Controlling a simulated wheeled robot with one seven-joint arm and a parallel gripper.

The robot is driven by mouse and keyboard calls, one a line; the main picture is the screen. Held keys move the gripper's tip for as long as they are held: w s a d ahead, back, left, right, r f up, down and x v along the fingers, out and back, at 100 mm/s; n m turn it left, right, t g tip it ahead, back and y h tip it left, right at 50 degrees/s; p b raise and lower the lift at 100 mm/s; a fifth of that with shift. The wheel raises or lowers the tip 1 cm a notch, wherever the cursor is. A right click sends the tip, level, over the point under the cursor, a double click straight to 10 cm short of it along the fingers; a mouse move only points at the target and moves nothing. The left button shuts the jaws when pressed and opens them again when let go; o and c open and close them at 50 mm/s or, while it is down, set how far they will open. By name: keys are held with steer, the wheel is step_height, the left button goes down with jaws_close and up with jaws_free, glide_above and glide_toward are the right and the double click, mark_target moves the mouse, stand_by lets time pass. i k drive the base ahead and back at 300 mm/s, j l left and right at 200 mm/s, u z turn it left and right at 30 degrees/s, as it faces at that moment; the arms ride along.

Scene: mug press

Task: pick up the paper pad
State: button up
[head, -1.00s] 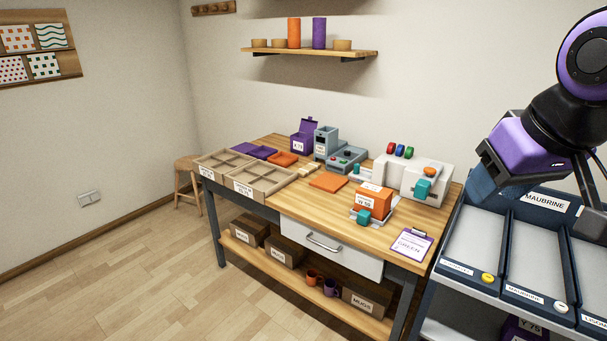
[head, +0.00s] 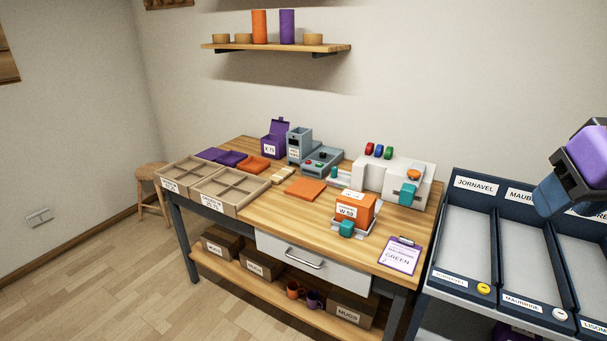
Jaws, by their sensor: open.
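I cannot tell for sure which thing is the paper pad. A flat orange pad-like slab (head: 305,189) lies in the middle of the wooden bench. A purple clipboard (head: 400,257) with a white sheet reading "GREEN" lies at the bench's front right corner. My gripper (head: 553,198) is at the right edge of the head view, above the labelled trays. It is open, well to the right of the bench and touching nothing that I can see. Its fingertips are hard to make out.
An orange box (head: 355,209) in a small holder stands behind the clipboard. A white press (head: 395,178) with coloured knobs and a grey machine (head: 322,160) stand along the back. Divided wooden trays (head: 229,192) fill the left end. Dark blue labelled trays (head: 470,241) stand right of the bench.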

mark_target(277, 178)
steer(key=i+j+z, duration=0.2)
steer(key=i+j, duration=0.15)
steer(key=j, duration=0.3)
steer(key=i+j+z, duration=0.1)
steer(key=j, duration=0.25)
steer(key=i+j+z, duration=0.15)
steer(key=j, duration=0.2)
steer(key=i+j+z, duration=0.1)
steer(key=j, duration=0.25)
steer(key=i+j, duration=0.15)
steer(key=j, duration=0.25)
steer(key=i+j, duration=0.1)
steer(key=j, duration=0.3)
steer(key=i+j, duration=0.15)
steer(key=j, duration=0.2)
steer(key=i+j, duration=0.15)
steer(key=j, duration=0.25)
steer(key=i+j, duration=0.15)
steer(key=j, duration=0.25)
steer(key=i+j, duration=0.1)
steer(key=j, duration=0.3)
steer(key=i+j, duration=0.15)
steer(key=j, duration=0.25)
steer(key=z, duration=0.05)
